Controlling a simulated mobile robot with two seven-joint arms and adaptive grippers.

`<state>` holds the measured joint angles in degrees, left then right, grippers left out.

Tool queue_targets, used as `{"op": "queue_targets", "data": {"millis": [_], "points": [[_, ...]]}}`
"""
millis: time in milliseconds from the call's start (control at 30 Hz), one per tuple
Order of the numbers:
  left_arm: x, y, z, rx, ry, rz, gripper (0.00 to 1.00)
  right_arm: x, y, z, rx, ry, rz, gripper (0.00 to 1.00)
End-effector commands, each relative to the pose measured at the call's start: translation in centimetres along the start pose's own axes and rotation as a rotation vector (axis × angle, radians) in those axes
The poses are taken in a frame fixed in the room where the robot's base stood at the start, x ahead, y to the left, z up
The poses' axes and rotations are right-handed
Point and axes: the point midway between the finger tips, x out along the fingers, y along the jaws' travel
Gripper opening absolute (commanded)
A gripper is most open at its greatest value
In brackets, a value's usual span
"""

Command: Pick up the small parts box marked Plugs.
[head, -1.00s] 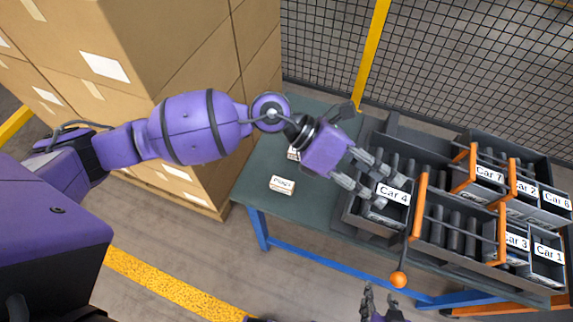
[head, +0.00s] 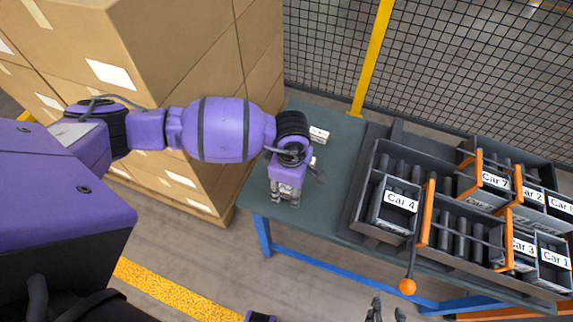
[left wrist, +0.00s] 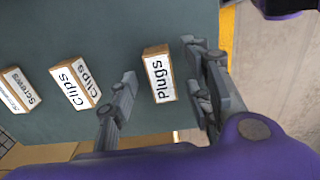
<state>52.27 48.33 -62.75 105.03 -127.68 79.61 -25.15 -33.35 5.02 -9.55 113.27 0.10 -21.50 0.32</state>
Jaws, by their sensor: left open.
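The Plugs box (left wrist: 158,76) is a small box with a white label, lying on the dark green bench top. It shows in the left wrist view between the two spread fingers of my left gripper (left wrist: 163,72), with a gap on each side. Whether the fingertips reach down to its height I cannot tell. In the head view my left gripper (head: 285,197) points down over the bench's left end and hides the Plugs box. My right gripper (head: 387,312) shows only as fingertips at the bottom edge, apart and empty.
A Clips box (left wrist: 75,84) and a Screws box (left wrist: 19,91) lie beside the Plugs box. Dark trays with orange handles and Car labels, such as Car 4 (head: 397,203), fill the bench's right side. Stacked cartons (head: 190,60) stand left; a mesh fence (head: 460,70) stands behind.

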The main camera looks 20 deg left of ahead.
Motion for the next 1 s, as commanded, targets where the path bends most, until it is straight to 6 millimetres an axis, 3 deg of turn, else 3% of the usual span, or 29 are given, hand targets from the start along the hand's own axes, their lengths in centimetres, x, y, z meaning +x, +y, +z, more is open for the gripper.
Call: {"op": "queue_targets", "data": {"millis": [133, 367, 700, 1000], "points": [[1.38, -0.03, 0.06, 0.000, -0.001, -0.002, 0.45, 0.00, -0.12, 0.33, 0.000, -0.006, -0.002, 0.40], [1.51, -0.04, 0.04, 0.000, -0.002, -0.001, 0.45, -0.05, -0.18, 0.53, 0.003, -0.010, -0.002, 0.40], [1.51, -0.07, 0.05, -0.001, -0.002, -0.002, 0.01, -0.01, -0.41, 0.42, 0.011, -0.007, -0.002, 0.40], [1.35, -0.05, 0.06, -0.001, -0.002, -0.001, 0.00, -0.02, -0.35, 0.41, 0.010, -0.006, -0.001, 0.40]]}}
